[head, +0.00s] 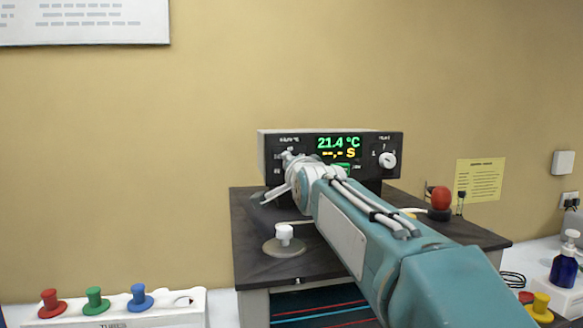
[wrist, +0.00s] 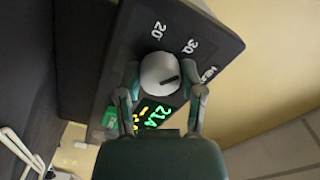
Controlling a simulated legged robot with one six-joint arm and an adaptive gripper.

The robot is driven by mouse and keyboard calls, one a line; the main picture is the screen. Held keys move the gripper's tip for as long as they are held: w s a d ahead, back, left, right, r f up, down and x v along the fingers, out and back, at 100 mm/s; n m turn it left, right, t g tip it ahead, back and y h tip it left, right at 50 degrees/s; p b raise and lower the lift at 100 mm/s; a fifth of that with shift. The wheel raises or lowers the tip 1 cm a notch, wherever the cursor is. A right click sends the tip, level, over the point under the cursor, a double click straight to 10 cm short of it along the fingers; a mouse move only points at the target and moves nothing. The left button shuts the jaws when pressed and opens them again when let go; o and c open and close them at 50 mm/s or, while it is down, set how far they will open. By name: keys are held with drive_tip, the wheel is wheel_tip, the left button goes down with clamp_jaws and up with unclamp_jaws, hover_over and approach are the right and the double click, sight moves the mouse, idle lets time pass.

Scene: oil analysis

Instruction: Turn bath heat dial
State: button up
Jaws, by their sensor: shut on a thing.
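The bath heat dial (wrist: 158,70) is a pale round knob with a dark pointer mark, on the black control panel (wrist: 125,60). In the wrist view its mark points right, roughly toward a third label past "20" and "30" that I cannot read surely. My gripper (wrist: 166,84) is shut on the dial, one finger on each side. In the head view my gripper (head: 288,182) is at the left of the panel (head: 265,150) and hides the dial. The display (head: 338,147) reads 21.4 °C in green and "--,- S" in yellow.
A second white knob (head: 387,160) is at the panel's right. A dark bench top (head: 255,235) carries a white-knobbed disc (head: 284,240) and a red ball-shaped top (head: 440,197). A white rack (head: 120,315) with red, green and blue stoppers stands left. A blue bottle (head: 563,270) stands right.

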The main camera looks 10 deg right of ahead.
drive_tip(key=shift+f, duration=0.1)
idle(0.3)
drive_tip(key=o, duration=1.1)
drive_tip(key=shift+w, duration=0.1)
drive_tip(key=shift+o, duration=0.2)
drive_tip(key=s, duration=1.2)
